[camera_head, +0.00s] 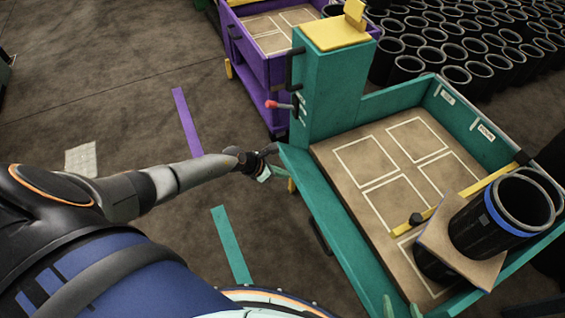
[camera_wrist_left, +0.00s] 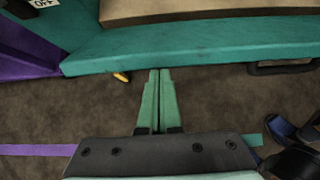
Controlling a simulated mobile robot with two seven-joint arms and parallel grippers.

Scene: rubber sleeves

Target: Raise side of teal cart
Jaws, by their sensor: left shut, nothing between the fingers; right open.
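The teal cart (camera_head: 300,97) stands at the right, with a tan deck marked by white outlined rectangles. Its near side (camera_head: 335,225) shows as a teal strip along the deck's left edge, with a dark handle (camera_head: 321,236) on its outside. This side (camera_wrist_left: 190,45) also crosses the top of the left wrist view. My left gripper (camera_head: 284,174) is shut and empty at the side's far end; its fingertips (camera_wrist_left: 159,72) appear at the panel's lower edge, and contact cannot be told. My right gripper (camera_head: 402,302) is open at the bottom edge, its green fingertips over the cart's near side.
Black rubber sleeves (camera_head: 488,225) and a board are stacked on the deck's near right, by a yellow bar (camera_head: 455,203). A purple cart (camera_head: 262,70) stands behind. Many sleeves (camera_head: 455,75) fill the back right. The floor at left is open, with purple and teal strips.

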